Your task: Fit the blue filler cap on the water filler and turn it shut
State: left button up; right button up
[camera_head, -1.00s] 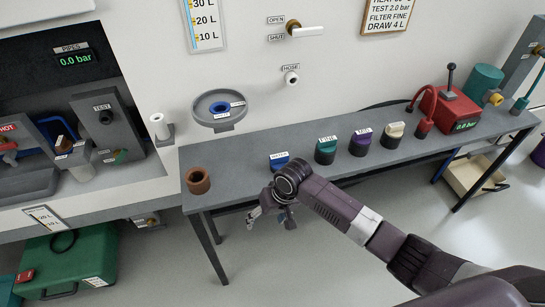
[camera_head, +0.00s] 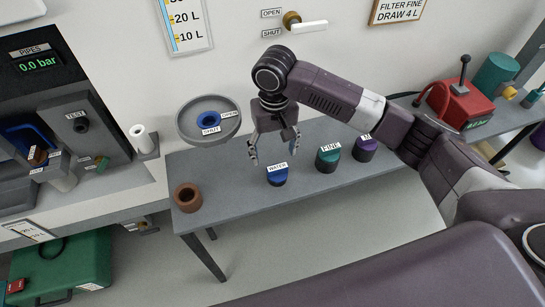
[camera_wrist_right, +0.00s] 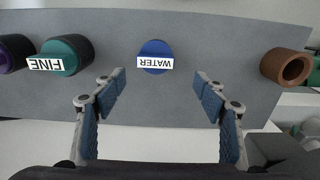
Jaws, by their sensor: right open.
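The blue filler cap (camera_head: 277,177), labelled WATER, stands on the grey bench (camera_head: 235,195). It also shows in the right wrist view (camera_wrist_right: 155,52), centred beyond the fingertips. My right gripper (camera_head: 272,160) is open and empty, just above and behind the cap in the head view; its fingers point down. In the right wrist view its two blue-padded fingers (camera_wrist_right: 162,88) are spread wide, apart from the cap. My left gripper is not in view.
A brown ring-shaped piece (camera_head: 188,198) stands at the bench's left end. A green FINE cap (camera_head: 328,158) and a purple cap (camera_head: 364,148) stand to the right. A red pump box (camera_head: 458,104) is farther right. A white spout (camera_head: 143,139) juts out left of the dish.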

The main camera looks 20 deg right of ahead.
aim_at(277, 167)
jog(key=shift+w+f, duration=0.1)
jog(key=shift+f, duration=0.15)
jog(key=shift+s+d+f+p, duration=0.1)
jog(key=shift+s+f+p, duration=0.15)
jog(key=shift+f, duration=0.35)
jog(key=shift+s+d+f+p, duration=0.1)
jog(key=shift+s+f, duration=0.1)
jog(key=shift+f, duration=0.4)
jog(key=f, duration=0.2)
jog(key=shift+s+d+f+p, duration=0.15)
jog(key=shift+d+f+p, duration=0.15)
jog(key=shift+p, duration=0.1)
jog(key=shift+a+f, duration=0.1)
jog(key=shift+f, duration=0.85)
jog(key=shift+c, duration=0.2)
jog(key=c, duration=1.2)
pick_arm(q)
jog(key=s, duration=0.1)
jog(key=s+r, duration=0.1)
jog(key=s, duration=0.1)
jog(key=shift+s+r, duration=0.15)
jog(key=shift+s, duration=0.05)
